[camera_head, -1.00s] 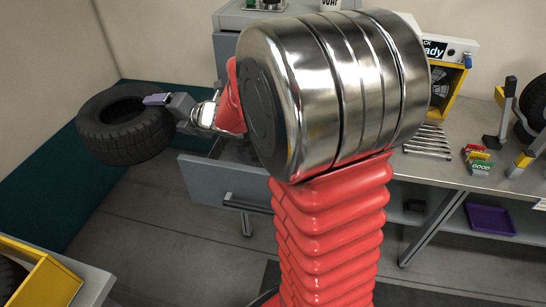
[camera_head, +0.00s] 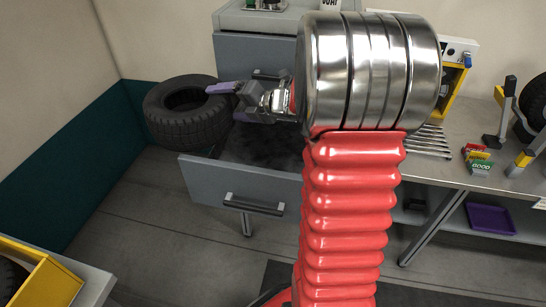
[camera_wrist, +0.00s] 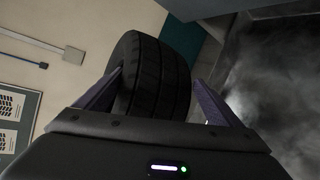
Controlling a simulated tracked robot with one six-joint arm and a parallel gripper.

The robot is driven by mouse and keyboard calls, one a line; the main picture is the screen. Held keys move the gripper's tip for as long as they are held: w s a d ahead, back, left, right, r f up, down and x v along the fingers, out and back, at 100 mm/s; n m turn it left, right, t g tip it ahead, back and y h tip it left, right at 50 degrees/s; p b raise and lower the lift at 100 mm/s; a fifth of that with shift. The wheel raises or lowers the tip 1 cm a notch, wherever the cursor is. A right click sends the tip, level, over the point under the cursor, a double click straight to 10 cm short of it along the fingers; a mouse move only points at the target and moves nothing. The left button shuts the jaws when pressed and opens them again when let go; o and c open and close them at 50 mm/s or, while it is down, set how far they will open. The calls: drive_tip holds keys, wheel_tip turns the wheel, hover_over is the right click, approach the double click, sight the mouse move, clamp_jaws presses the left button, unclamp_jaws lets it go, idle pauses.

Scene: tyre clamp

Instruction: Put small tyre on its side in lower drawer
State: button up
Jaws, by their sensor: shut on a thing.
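The small tyre (camera_head: 187,130) is black and lies nearly flat, its hole facing up, at the left edge of the open lower drawer in the head view. My gripper (camera_head: 222,98) is shut on the tyre's right side, and the purple fingers show on it. In the wrist view the tyre (camera_wrist: 155,75) shows its tread between the two fingers (camera_wrist: 160,95). The lower drawer (camera_head: 240,193) is pulled out, with a dark floor partly visible. The tyre's left part sticks out past the drawer's left side. I cannot tell whether its underside touches the drawer.
The grey cabinet (camera_head: 240,50) stands behind the drawer. A workbench (camera_head: 450,165) with wrenches and small coloured boxes is at the right. A yellow box (camera_head: 45,285) stands at the lower left. My red arm hides the drawer's right part.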

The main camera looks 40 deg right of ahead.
drive_tip(key=s+d+f+m+h, duration=0.1)
drive_tip(key=s+d+f, duration=0.1)
drive_tip(key=s+d, duration=0.9)
drive_tip(key=s+d+f+m+h, duration=0.1)
drive_tip(key=s+d+f, duration=0.2)
drive_tip(key=s+d, duration=0.9)
drive_tip(key=s, duration=0.4)
drive_tip(key=shift+s+f+t+h, duration=0.25)
drive_tip(key=shift+s+t+h, duration=0.05)
drive_tip(key=shift+s+h, duration=0.1)
drive_tip(key=shift+a, duration=0.1)
drive_tip(key=w+a+f, duration=0.3)
drive_tip(key=w+a, duration=0.8)
drive_tip(key=w, duration=0.3)
drive_tip(key=shift+f, duration=0.25)
drive_tip(key=shift+a+f, duration=0.1)
